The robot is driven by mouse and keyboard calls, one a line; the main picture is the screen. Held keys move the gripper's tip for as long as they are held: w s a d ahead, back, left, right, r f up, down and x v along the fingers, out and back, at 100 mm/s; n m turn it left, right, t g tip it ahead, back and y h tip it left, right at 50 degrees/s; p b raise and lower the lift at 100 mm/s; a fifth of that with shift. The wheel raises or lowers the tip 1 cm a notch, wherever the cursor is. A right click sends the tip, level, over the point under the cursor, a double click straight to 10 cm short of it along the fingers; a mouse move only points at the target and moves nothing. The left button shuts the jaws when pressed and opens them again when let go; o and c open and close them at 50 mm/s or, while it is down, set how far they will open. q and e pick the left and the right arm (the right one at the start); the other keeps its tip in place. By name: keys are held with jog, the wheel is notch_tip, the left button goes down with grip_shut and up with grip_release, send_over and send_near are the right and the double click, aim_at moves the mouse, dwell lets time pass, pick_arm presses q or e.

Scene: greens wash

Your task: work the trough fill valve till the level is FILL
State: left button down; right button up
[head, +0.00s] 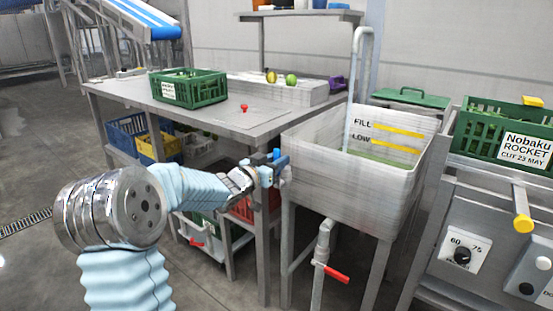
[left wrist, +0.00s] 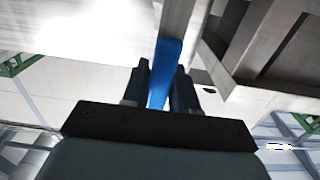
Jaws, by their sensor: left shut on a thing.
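The metal trough (head: 335,180) stands on legs right of the table. Inside it are yellow FILL (head: 397,130) and LOW (head: 392,147) marks. The greenish water surface (head: 385,159) lies just below the LOW mark. The fill valve's blue handle (head: 279,163) is at the trough's left side. My left gripper (head: 268,169) is shut on it. In the left wrist view the blue handle (left wrist: 168,62) stands between the two dark fingers (left wrist: 161,88). The valve body is mostly hidden by the gripper. My right gripper is not in view.
A drain pipe with a red lever (head: 336,274) hangs below the trough. A tall pipe (head: 354,95) rises at its back. A green crate (head: 188,88) stands on the table (head: 215,118). A panel with knobs (head: 462,253) is at right. The floor at far left is clear.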

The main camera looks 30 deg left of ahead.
pick_arm(q)
jog(key=shift+a, duration=0.1)
dwell(0.4)
jog(key=c, duration=1)
grip_release()
jog(key=shift+o, duration=0.2)
jog(key=shift+s, duration=0.1)
jog(key=s+a+b, duration=0.1)
jog(key=s, duration=1.2)
jog(key=shift+s, duration=0.3)
